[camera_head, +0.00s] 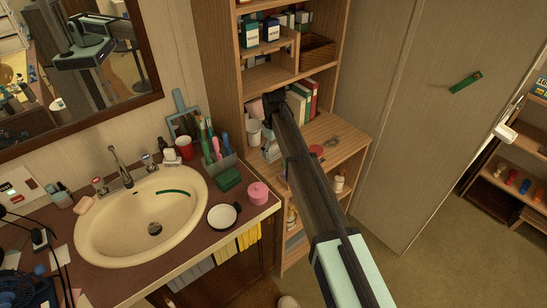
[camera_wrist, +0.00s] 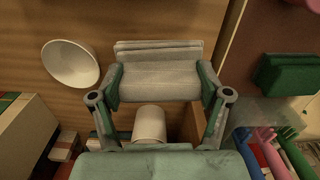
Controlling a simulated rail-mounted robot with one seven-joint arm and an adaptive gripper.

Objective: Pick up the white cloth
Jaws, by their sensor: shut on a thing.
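My gripper (camera_wrist: 160,85) is in the middle of the wrist view, its two green-grey fingers closed on the sides of the white cloth (camera_wrist: 158,76). The cloth is a pale, folded, roughly rectangular bundle spanning between the fingers. It appears to be above the wooden surface, but I cannot tell the gap. In the head view my dark arm reaches to the wooden shelf unit, and its end hides most of my gripper. A pale pinkish patch shows beside the arm's end; I cannot tell whether it is the cloth.
A white bowl-like vessel (camera_wrist: 70,64) and a white cup (camera_wrist: 149,124) are close to my gripper. A green block (camera_wrist: 288,74) and toothbrushes (camera_wrist: 268,146) are at the right. In the head view, books (camera_head: 306,97) stand on the shelf, and the sink (camera_head: 140,215) is at the left.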

